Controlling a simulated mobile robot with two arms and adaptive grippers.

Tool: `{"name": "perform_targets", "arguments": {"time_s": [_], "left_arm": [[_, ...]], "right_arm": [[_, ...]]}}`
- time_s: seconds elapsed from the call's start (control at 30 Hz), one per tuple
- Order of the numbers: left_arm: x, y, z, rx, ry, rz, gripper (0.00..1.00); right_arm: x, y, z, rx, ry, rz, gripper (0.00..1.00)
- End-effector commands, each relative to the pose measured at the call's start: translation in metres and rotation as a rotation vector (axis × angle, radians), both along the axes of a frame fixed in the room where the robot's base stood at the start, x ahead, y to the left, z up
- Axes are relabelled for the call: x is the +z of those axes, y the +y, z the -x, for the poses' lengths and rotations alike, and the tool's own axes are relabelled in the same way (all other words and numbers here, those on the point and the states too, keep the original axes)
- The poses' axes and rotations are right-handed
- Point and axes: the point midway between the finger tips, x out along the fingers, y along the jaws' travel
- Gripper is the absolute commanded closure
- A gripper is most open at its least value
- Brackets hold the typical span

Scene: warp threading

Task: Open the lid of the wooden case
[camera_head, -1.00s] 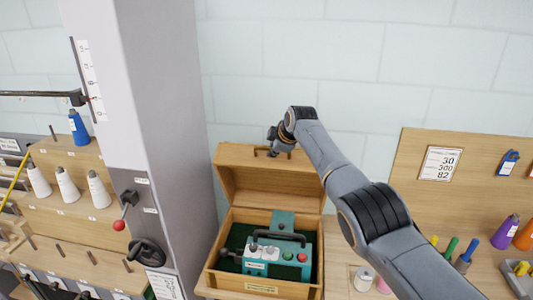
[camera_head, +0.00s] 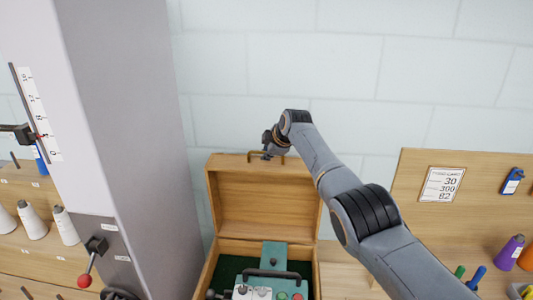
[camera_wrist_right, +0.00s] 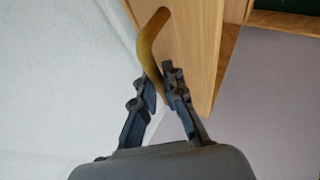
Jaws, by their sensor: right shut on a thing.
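The wooden case (camera_head: 209,278) stands open in the head view, its lid (camera_head: 262,200) raised upright against the wall side. A brass handle (camera_head: 253,155) sits on the lid's top edge. My right gripper (camera_head: 268,154) is at this handle. In the right wrist view the gripper (camera_wrist_right: 161,85) is shut on the brass handle (camera_wrist_right: 152,40), with a finger on each side of it, and the lid's wooden edge (camera_wrist_right: 195,40) is beside it. My left gripper is not in view.
A teal control box (camera_head: 272,278) with a dark handle lies inside the case. A grey column (camera_head: 125,130) with a red-knobbed lever (camera_head: 88,268) stands at left. A wooden board (camera_head: 420,220) with a card (camera_head: 442,184) is at right. The wall behind is bare.

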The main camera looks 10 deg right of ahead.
Motion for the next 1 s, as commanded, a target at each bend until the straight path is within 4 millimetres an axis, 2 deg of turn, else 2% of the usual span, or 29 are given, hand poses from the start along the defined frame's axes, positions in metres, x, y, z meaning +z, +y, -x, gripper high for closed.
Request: {"name": "perform_targets", "arguments": {"time_s": [0.13,0.2,0.27,0.3,0.53,0.73,1.0], "left_arm": [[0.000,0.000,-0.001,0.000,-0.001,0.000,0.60],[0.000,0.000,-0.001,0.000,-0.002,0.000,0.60],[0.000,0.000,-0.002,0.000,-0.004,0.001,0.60],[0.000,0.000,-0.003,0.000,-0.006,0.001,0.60],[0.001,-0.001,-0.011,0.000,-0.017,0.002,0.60],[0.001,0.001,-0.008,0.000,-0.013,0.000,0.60],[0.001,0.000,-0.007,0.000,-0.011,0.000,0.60]], "right_arm": [[-0.002,0.000,0.001,-0.001,0.004,-0.001,1.00],[-0.002,0.000,0.001,-0.001,0.003,-0.001,0.80],[-0.002,0.000,0.000,0.000,0.003,0.000,0.68],[-0.002,0.000,0.000,0.000,0.003,0.000,0.66],[-0.001,0.000,0.000,0.000,0.003,0.000,0.66],[0.001,-0.001,0.002,-0.001,0.002,0.000,0.66],[0.014,-0.005,0.012,0.001,0.000,-0.001,0.66]]}}
